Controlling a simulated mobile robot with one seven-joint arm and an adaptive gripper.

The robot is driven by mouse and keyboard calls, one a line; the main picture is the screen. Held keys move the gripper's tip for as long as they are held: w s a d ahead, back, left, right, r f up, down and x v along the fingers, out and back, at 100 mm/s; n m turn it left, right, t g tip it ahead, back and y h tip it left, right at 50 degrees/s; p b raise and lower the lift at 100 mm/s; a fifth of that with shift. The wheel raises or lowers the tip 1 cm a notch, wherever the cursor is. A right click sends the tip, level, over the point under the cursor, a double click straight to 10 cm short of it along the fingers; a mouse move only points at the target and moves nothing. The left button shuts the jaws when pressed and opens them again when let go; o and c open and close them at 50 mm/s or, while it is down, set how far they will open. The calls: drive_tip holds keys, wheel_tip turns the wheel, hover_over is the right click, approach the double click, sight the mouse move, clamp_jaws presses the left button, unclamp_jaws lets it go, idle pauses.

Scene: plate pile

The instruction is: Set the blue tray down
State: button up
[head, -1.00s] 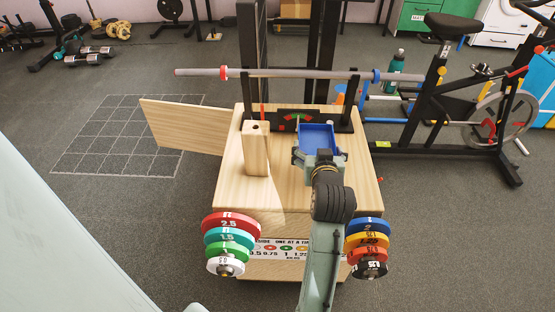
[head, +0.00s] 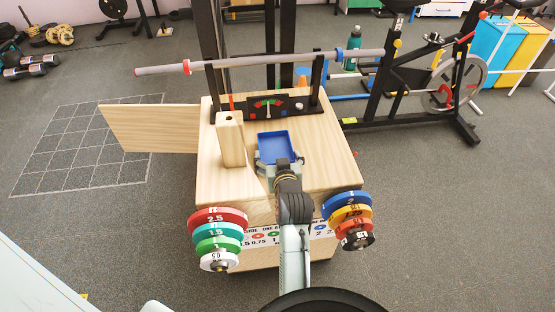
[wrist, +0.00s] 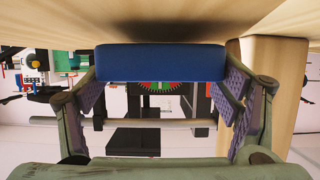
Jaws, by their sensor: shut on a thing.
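The blue tray (head: 277,146) is level, open side up, over the wooden box top (head: 325,165), right of the upright wooden block (head: 230,140). My gripper (head: 279,161) is at the tray's near side, shut on it. In the wrist view, which is upside down, the blue tray (wrist: 160,63) spans the space between the two fingers (wrist: 162,90). A dark shadow lies on the wood close to the tray's underside. I cannot tell whether the tray touches the wood.
A grey bar (head: 260,62) runs on black supports behind the box top. A black dial panel (head: 266,106) stands behind the tray. Coloured weight plates hang at the front left (head: 217,238) and front right (head: 350,215). The box top right of the tray is clear.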

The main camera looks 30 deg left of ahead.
drive_tip(key=shift+f, duration=0.55)
drive_tip(key=o, duration=1.1)
drive_tip(key=shift+f, duration=0.15)
drive_tip(key=shift+r, duration=0.25)
drive_tip(key=b+v, duration=0.1)
drive_tip(key=v, duration=0.6)
drive_tip(key=shift+s+d, duration=0.1)
drive_tip(key=shift+s, duration=0.05)
